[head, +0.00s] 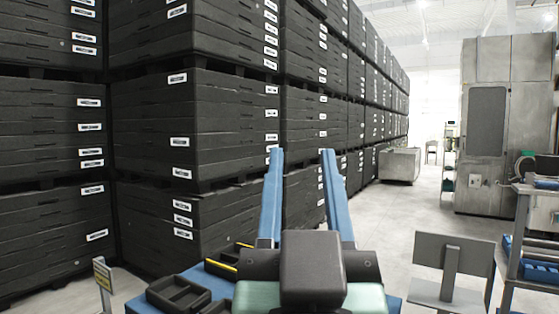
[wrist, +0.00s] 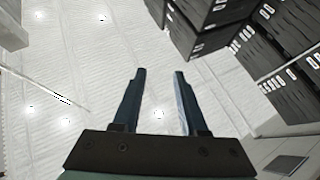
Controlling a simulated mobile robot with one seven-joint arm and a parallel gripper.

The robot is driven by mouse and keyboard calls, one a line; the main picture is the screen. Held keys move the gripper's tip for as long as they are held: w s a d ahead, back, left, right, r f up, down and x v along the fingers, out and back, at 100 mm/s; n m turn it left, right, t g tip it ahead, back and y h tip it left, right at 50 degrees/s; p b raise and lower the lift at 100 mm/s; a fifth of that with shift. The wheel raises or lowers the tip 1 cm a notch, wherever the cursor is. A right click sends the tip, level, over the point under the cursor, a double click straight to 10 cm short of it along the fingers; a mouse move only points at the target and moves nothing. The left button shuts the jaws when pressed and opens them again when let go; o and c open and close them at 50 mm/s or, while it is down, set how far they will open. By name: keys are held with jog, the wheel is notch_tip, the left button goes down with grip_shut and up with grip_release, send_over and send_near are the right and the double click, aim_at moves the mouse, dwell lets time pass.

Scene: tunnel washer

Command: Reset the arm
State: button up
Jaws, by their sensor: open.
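My gripper (head: 302,160) shows in the lower middle of the head view. Its two blue fingers point up and stand well apart, with nothing between them. In the wrist view my gripper (wrist: 158,75) is also open and empty, with the white ceiling and its lights behind the fingers. The gripper touches nothing that I can see.
Stacks of black crates (head: 200,105) fill the left and middle. A blue surface with black bins (head: 178,295) lies low in front. A grey panel (head: 452,262), a metal rack (head: 515,240) and a tall grey cabinet (head: 487,120) stand right. The floor (head: 400,215) between is clear.

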jog(key=s+a+r+t+y, duration=0.1)
jog(key=s+a+r+t, duration=0.1)
jog(key=s+r, duration=0.3)
jog(key=shift+s+n, duration=0.15)
jog(key=shift+n, duration=0.25)
